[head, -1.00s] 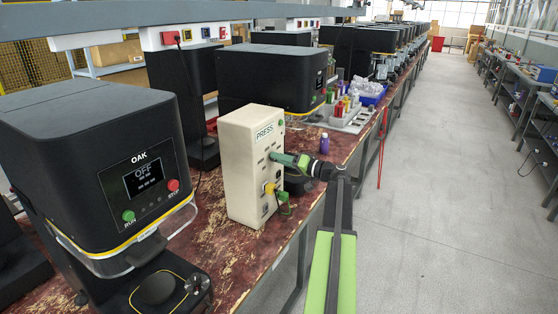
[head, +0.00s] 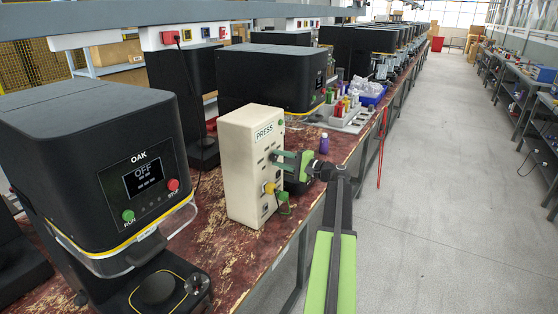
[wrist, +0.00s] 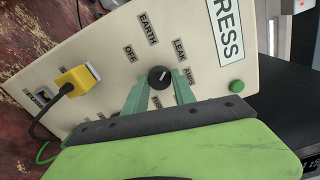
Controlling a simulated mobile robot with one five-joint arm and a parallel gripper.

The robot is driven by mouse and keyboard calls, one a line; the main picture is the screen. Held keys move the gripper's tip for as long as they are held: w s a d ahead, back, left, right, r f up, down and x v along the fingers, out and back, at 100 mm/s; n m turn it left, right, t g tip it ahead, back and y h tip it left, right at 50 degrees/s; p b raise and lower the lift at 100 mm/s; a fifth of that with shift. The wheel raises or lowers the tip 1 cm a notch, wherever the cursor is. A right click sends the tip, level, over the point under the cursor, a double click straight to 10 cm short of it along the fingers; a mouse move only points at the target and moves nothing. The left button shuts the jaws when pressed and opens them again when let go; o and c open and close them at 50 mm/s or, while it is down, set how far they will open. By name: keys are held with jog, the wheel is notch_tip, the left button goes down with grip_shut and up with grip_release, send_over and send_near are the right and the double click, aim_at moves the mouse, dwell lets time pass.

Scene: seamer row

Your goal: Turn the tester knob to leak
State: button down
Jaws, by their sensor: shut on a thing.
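The tester (head: 240,165) is a cream box with a PRESS label, standing on the bench. Its black knob (wrist: 160,78) shows in the wrist view, ringed by the labels OFF, EARTH, LEAK (wrist: 180,50), AMPS and one partly hidden below. The knob's small white mark seems to lie toward the upper right, on the LEAK side. My gripper (head: 280,157) reaches the tester's front face from the right. In the wrist view its two green fingers stand either side of the knob, shut on it. In the head view the knob is hidden by the fingers.
A yellow plug (wrist: 76,80) with a dark cable sits in the tester's face, and a green button (wrist: 236,86) is beside the dial. A black OAK machine (head: 100,170) stands left of the tester. A purple bottle (head: 324,144) stands behind my gripper. The aisle is clear.

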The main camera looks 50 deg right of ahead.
jog(key=shift+f+m, duration=0.1)
jog(key=shift+m, duration=1.1)
jog(key=c, duration=1)
grip_release()
jog(key=shift+c, duration=0.2)
jog(key=shift+s, duration=0.1)
jog(key=v, duration=1.7)
jog(key=shift+s, duration=0.15)
